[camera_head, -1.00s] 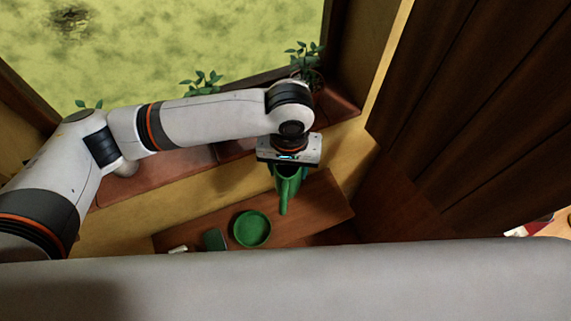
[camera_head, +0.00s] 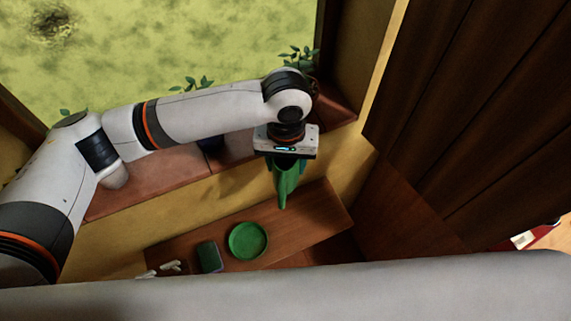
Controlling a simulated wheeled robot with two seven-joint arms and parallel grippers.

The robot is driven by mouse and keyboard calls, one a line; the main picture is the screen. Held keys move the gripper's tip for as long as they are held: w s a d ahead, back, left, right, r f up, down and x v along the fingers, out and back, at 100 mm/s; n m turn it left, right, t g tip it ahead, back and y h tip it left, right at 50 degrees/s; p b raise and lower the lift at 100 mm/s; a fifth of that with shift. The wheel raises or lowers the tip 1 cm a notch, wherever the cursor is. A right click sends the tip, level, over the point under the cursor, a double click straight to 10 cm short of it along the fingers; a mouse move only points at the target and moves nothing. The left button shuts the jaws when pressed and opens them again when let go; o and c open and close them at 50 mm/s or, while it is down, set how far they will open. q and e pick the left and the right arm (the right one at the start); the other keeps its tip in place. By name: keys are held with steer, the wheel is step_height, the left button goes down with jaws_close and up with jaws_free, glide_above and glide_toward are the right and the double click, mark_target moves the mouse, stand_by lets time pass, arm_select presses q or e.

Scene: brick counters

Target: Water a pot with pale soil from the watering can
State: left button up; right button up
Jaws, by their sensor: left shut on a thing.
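My left gripper (camera_head: 287,159) hangs at the middle of the view, shut on the green watering can (camera_head: 284,183). The can is held in the air in front of the brick sill, above the wooden shelf in the picture; its upper part is partly hidden by the gripper. Leafy plants stand along the window: one at the right (camera_head: 299,60), one in the middle (camera_head: 192,84) and one at the left (camera_head: 66,113). A dark blue pot (camera_head: 210,145) shows partly below my arm. My arm hides most of the pots, and no soil can be seen. My right gripper is not in view.
The brick sill (camera_head: 150,171) runs under the window. The wooden shelf (camera_head: 308,213) below holds a green round dish (camera_head: 248,241), a dark green box (camera_head: 209,257) and small white items (camera_head: 170,266). Dark brown curtain-like panels (camera_head: 480,110) close off the right.

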arm_select(q)
steer(key=shift+w+d+f+b, duration=0.15)
steer(key=shift+w+f+b, duration=0.05)
steer(key=shift+w+b, duration=0.5)
steer(key=shift+w+d+f+b, duration=0.1)
steer(key=shift+w+f+b, duration=0.05)
steer(key=shift+w+b, duration=0.55)
steer(key=shift+w+d+f+b, duration=0.2)
steer(key=shift+w+b, duration=0.35)
steer(key=shift+w, duration=0.2)
steer(key=shift+r, duration=0.4)
steer(key=shift+s+a+r+g+p, duration=0.1)
steer(key=shift+s+r+g+p, duration=0.2)
steer(key=shift+r+g, duration=0.3)
steer(key=shift+s+a+r+g+p, duration=0.15)
steer(key=shift+r+g+p, duration=0.1)
steer(key=shift+r+g, duration=0.3)
steer(key=shift+s+d+r+g+y+p, duration=0.1)
steer(key=shift+r+g+y+p, duration=0.1)
steer(key=shift+r+g, duration=0.4)
steer(key=shift+s+r+g+y+p, duration=0.15)
steer(key=shift+r+g, duration=0.1)
steer(key=shift+r, duration=0.55)
steer(key=shift+w+r+g+y+p, duration=0.2)
steer(key=shift+r+g+p, duration=1.3)
steer(key=shift+p, duration=1.55)
steer(key=shift+w+r+p, duration=0.1)
steer(key=shift+r+p, duration=0.65)
steer(key=shift+r, duration=0.1)
steer(key=shift+r, duration=0.15)
